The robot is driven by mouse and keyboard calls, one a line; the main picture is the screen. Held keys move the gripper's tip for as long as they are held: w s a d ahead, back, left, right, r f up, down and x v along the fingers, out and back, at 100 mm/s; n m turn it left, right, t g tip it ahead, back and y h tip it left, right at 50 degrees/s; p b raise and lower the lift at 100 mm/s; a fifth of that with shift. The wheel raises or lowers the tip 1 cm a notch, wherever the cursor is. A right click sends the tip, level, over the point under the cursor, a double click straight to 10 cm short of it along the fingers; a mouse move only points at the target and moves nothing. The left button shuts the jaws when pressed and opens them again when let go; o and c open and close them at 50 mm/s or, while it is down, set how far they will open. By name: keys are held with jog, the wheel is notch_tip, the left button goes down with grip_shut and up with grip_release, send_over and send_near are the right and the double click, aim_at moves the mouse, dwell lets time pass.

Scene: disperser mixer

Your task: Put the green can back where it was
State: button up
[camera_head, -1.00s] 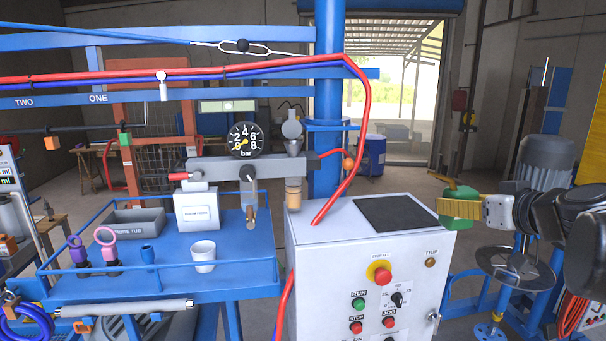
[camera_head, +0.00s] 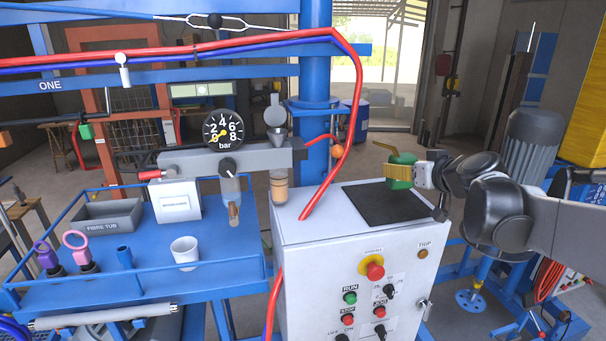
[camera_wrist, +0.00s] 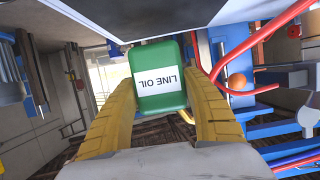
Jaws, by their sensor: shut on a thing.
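In the wrist view the can (camera_wrist: 158,80) sits between the fingers (camera_wrist: 160,100), with a white "LINE OIL" label facing me. In the head view the can overlaps the black mat (camera_head: 385,204) on the cabinet top. I cannot tell whether its base touches the mat.
The white control cabinet (camera_head: 300,255) carries buttons on its front. A red hose (camera_head: 357,110) runs down to its top left. The blue shelf (camera_head: 130,275) at left holds a white cup (camera_head: 186,253) and a grey fibre tub (camera_head: 107,216). A grey motor (camera_head: 533,145) stands at right.

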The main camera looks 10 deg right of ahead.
aim_at(405, 184)
jog(key=f, duration=0.4)
jog(key=shift+w, duration=0.2)
jog(key=shift+s, duration=0.1)
jog(key=shift+f, duration=0.2)
jog(key=o, duration=1.3)
jog(key=shift+r, duration=0.1)
